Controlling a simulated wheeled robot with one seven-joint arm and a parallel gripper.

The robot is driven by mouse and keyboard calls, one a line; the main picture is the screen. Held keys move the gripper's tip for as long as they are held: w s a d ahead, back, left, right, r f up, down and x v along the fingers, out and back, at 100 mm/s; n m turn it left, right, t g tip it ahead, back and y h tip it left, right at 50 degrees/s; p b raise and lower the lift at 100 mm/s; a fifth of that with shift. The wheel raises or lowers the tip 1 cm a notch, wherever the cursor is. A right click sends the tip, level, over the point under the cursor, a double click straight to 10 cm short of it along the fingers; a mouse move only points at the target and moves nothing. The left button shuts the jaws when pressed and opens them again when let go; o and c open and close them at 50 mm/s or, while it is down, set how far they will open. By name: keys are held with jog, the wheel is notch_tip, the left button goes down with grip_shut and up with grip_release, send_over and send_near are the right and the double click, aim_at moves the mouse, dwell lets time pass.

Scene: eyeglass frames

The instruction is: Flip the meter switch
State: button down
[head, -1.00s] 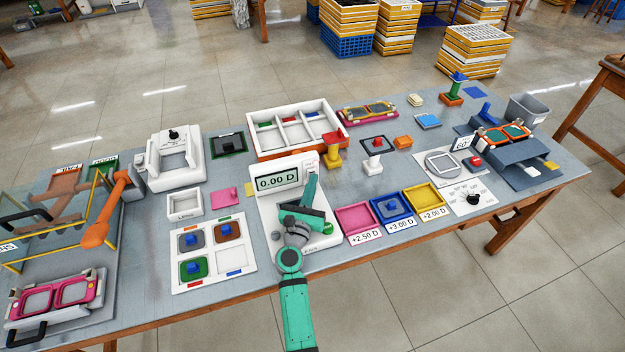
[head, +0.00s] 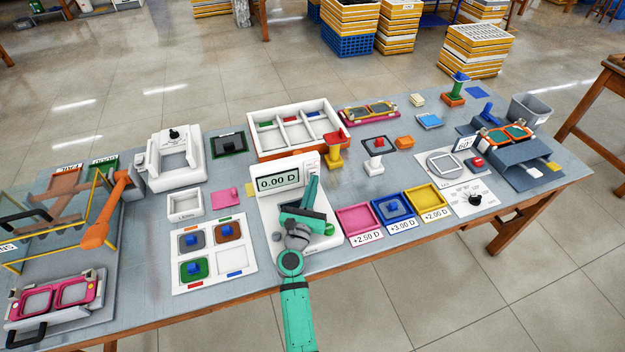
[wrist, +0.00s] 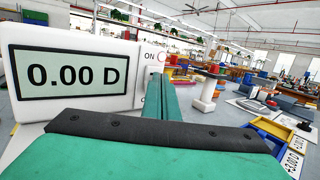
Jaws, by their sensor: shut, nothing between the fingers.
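The white meter (head: 268,205) stands at the middle of the table, and its display (head: 277,180) reads 0.00 D. The display also shows large in the wrist view (wrist: 72,75). To its right is a white panel (wrist: 149,56) marked ON, with part of a reddish ring beside the word. The switch itself cannot be made out; my gripper covers the panel's lower part. My gripper (head: 312,180) is shut and empty, its fingers pointing up in front of the meter's right side. In the wrist view the fingers (wrist: 169,92) end just below the ON mark; contact cannot be told.
Pink (head: 356,218), blue (head: 393,208) and yellow (head: 427,200) trays with dioptre labels lie right of the meter. A white tray with lens blocks (head: 213,252) lies to its left. A compartment box (head: 265,148) and a yellow-red stand (head: 334,148) are behind it.

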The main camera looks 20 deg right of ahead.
jog(key=shift+s+d+f+g, duration=0.15)
jog(key=shift+s+f, duration=0.15)
jog(key=shift+f, duration=0.45)
jog(key=shift+s+d+f+g, duration=0.15)
jog(key=shift+s+f, duration=0.1)
jog(key=shift+f, duration=0.45)
jog(key=shift+s+r, duration=0.3)
jog(key=shift+s, duration=0.3)
jog(key=shift+s+r, duration=0.25)
jog(key=shift+s, duration=0.4)
jog(key=shift+s+r, duration=0.3)
jog(key=shift+s, duration=0.3)
jog(key=shift+s+a+r, duration=0.1)
jog(key=shift+s+r, duration=0.1)
jog(key=shift+r, duration=0.25)
jog(key=shift+r, duration=0.1)
jog(key=shift+s, duration=0.1)
